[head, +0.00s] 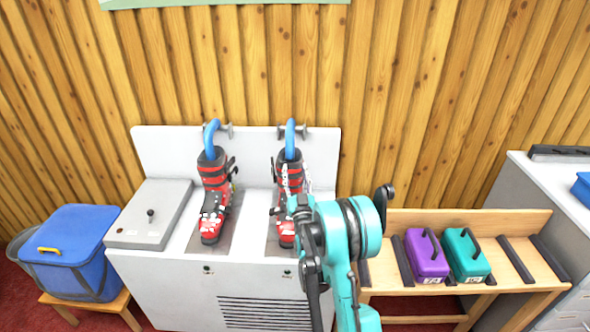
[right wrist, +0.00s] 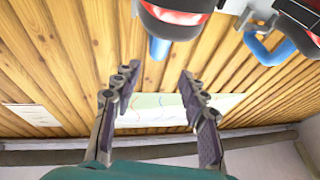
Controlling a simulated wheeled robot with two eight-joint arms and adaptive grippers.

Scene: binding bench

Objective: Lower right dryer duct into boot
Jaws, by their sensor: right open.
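The right dryer duct (head: 290,138) is a blue tube that arches from the dryer's back panel down to the top of the right red and black ski boot (head: 289,168). I cannot tell how deep its end sits. My right gripper (head: 294,178) is in front of this boot and hides part of it. In the right wrist view, which looks upside down, the right gripper (right wrist: 158,76) is open with nothing between its fingers. The blue duct (right wrist: 160,48) shows just beyond the fingertips, apart from them. My left gripper is not in view.
The left boot (head: 213,190) stands on the white dryer (head: 170,285) with the left blue duct (head: 211,132) at its top. A bench (head: 400,220) at right holds purple (head: 427,262) and teal (head: 466,262) cases. A blue box (head: 75,250) stands at left.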

